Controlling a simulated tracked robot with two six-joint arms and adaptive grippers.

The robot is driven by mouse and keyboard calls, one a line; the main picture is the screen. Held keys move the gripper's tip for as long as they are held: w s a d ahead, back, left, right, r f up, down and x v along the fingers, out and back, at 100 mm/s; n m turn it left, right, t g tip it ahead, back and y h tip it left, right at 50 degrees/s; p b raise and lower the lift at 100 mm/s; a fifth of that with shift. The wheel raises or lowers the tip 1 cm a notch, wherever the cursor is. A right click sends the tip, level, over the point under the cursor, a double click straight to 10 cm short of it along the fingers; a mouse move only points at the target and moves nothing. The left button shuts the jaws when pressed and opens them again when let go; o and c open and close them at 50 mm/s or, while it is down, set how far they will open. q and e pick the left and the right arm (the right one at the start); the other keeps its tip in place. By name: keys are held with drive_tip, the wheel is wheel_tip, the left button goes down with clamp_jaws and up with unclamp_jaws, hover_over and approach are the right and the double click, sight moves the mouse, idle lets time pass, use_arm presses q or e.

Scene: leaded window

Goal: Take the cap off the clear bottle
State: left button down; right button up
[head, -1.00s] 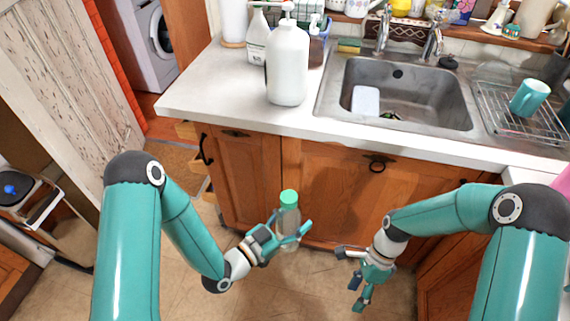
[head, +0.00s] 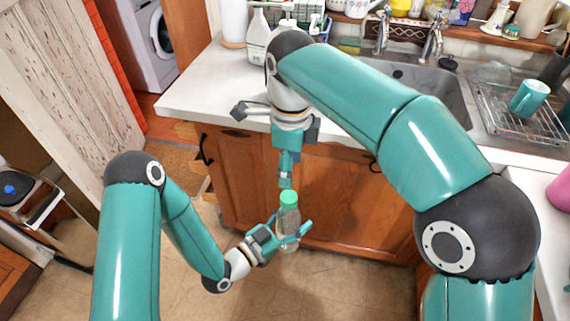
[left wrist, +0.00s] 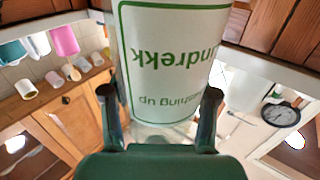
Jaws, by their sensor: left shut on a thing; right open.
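The clear bottle (head: 288,222) is upright in the air in front of the sink cabinet, with its green cap (head: 289,198) on top. My left gripper (head: 290,235) is shut on the bottle's body from the left. In the left wrist view the bottle's white label (left wrist: 172,60) with green print fills the space between the fingers (left wrist: 165,105); the cap is out of that view. My right gripper (head: 286,183) points down just above the cap, with its fingers open; they overlap in the picture, and I cannot tell whether they touch the cap.
The counter edge (head: 180,107) runs behind the arms. White bottles (head: 257,40) stand on it, partly hidden by my right arm. The sink (head: 455,95) and a dish rack (head: 520,115) with a teal mug (head: 528,96) are to the right. The floor below is clear.

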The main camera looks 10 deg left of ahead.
sight(284, 193)
drive_tip(key=shift+s+a+r, duration=0.1)
drive_tip(key=shift+s+a, duration=0.2)
drive_tip(key=shift+a, duration=0.15)
drive_tip(key=shift+a+f, duration=0.1)
drive_tip(key=shift+f, duration=0.1)
wheel_tip(284, 193, down, 8)
drive_tip(key=shift+r, duration=0.25)
